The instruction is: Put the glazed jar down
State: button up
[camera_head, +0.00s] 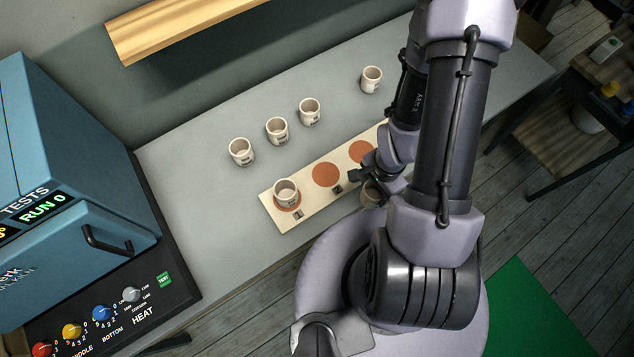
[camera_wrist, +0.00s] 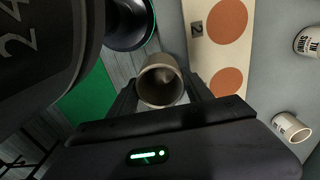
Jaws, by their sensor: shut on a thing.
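A greyish-beige jar (camera_wrist: 161,86) is between the fingers of my gripper (camera_wrist: 165,97), its open mouth facing the wrist camera. In the head view the jar (camera_head: 371,194) is partly hidden by my gripper (camera_head: 368,180) and arm. It is at the near side of a pale board (camera_head: 308,213) with reddish-brown round spots. I cannot tell whether it touches anything below. One spot (camera_head: 325,175) and another spot (camera_head: 361,151) are bare. A white jar (camera_head: 286,190) stands on the spot at the board's left end.
Several white jars, such as one at the left (camera_head: 241,152) and one at the far right (camera_head: 371,80), stand behind the board on the grey bench (camera_head: 205,235). A blue kiln (camera_head: 70,150) stands at the left. A wooden shelf (camera_head: 190,30) hangs behind.

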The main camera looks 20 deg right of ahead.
aim_at(367, 187)
jog(key=w+f+b, duration=0.1)
jog(key=b, duration=0.3)
jog(key=w+b, duration=0.1)
jog(key=b, duration=0.2)
jog(key=shift+w+a+f+b, duration=0.15)
jog(key=shift+w+f+b, duration=0.05)
jog(key=shift+f+b, duration=0.2)
jog(key=shift+w+a+b, duration=0.15)
jog(key=shift+a+b, duration=0.1)
jog(key=shift+b, duration=0.65)
jog(key=shift+w+a+f+b, duration=0.15)
jog(key=shift+w+a+f, duration=0.45)
jog(key=shift+w+a, duration=0.95)
jog(key=shift+w+a+f+b, duration=0.2)
jog(key=shift+w+a+f, duration=0.45)
jog(key=shift+w+a, duration=0.9)
jog(key=shift+w+a+f+b, duration=0.15)
jog(key=shift+w+a+f, duration=0.45)
jog(key=shift+w+a, duration=0.95)
jog(key=o, duration=1.5)
jog(key=shift+w+d, duration=0.45)
jog(key=shift+w, duration=0.05)
